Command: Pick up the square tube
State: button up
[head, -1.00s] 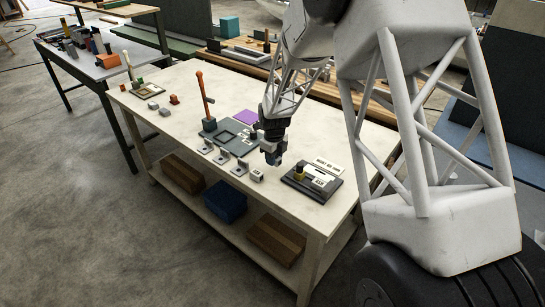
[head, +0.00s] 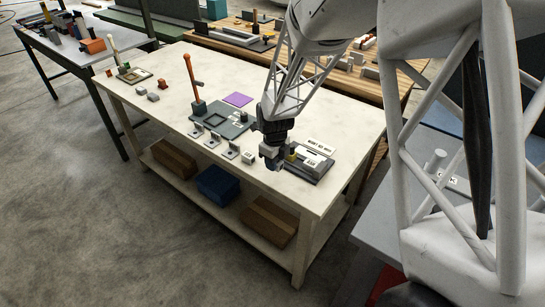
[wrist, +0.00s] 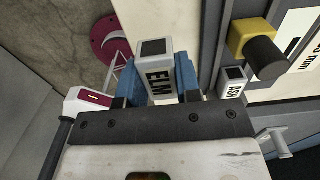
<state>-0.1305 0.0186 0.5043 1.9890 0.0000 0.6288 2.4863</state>
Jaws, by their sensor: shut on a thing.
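My gripper (head: 272,161) is above the near edge of the pale workbench, beside the dark board at its right end. In the wrist view its two blue fingers (wrist: 160,80) are shut on a pale square tube (wrist: 154,66) with a dark opening in its end and the label ELM. The tube sticks out beyond the fingertips; its lower part is hidden by the gripper. A second, smaller square tube (wrist: 234,81), marked ASH, stands to the right, apart from the fingers. In the head view I cannot make out the held tube clearly.
The dark board (head: 320,172) carries a yellow and black piece (wrist: 252,45) close to the right finger. A small pale block (head: 248,157) and several grey brackets (head: 213,140) line the bench's near edge. An orange-handled upright (head: 192,83) stands farther left. The front right bench corner (head: 305,203) is clear.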

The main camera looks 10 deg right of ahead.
jog(key=shift+s, duration=0.25)
jog(key=shift+w, duration=0.2)
dwell(0.5)
jog(key=w+a+r, duration=0.2)
jog(key=w, duration=1.2)
jog(key=w+a+r, duration=0.3)
jog(key=w, duration=1.1)
send_over(242, 101)
jog(key=shift+w+r, duration=0.1)
jog(key=shift+r, duration=0.25)
jog(key=shift+f, duration=3.1)
jog(key=shift+f, duration=0.1)
